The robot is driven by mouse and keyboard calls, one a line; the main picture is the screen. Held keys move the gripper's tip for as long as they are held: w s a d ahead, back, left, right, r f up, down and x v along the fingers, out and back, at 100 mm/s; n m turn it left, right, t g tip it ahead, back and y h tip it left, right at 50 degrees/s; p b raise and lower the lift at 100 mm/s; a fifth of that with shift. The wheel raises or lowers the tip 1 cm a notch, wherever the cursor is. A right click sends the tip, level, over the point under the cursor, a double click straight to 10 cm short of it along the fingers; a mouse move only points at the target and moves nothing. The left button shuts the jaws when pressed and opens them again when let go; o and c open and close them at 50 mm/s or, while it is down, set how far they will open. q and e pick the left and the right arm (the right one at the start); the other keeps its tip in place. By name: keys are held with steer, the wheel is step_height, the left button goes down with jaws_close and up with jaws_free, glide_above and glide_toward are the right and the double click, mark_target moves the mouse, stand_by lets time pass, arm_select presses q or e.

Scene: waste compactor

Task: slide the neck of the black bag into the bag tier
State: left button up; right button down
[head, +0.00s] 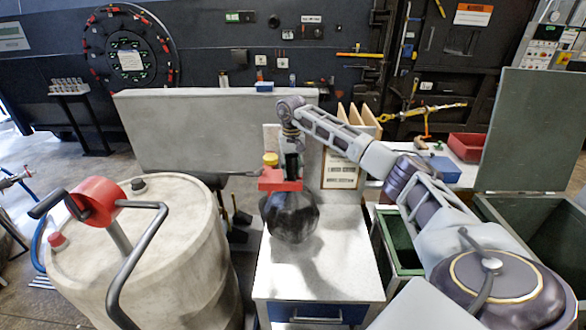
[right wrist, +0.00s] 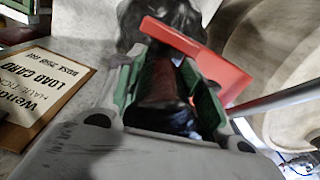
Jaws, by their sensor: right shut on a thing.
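The black bag (head: 290,215) rests on or just above the white worktop, its round body hanging below my right gripper (head: 291,150). In the right wrist view the green-padded fingers (right wrist: 165,90) are shut on the dark neck (right wrist: 163,75), with the bag's body (right wrist: 165,20) beyond. A red piece, which looks like the bag tier (head: 280,181), is at neck height just above the bag's body. In the wrist view the red tier (right wrist: 205,55) runs close across the neck, beyond the fingers; I cannot tell whether the neck is inside its slot. My left gripper is not in view.
A large pale drum (head: 150,255) with a red roll and dark handles stands left of the worktop (head: 330,275). A load card (head: 340,172) stands behind, right of the bag. Green bins (head: 400,250) are at the right. The worktop's front is clear.

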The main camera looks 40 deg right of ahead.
steer(key=shift+f, duration=0.25)
stand_by(1.1)
steer(key=c, duration=0.8)
jaws_free()
steer(key=shift+s, duration=0.1)
steer(key=o, duration=0.6)
steer(key=shift+f, duration=0.1)
steer(key=shift+r+p, duration=1)
steer(key=shift+r, duration=3.05)
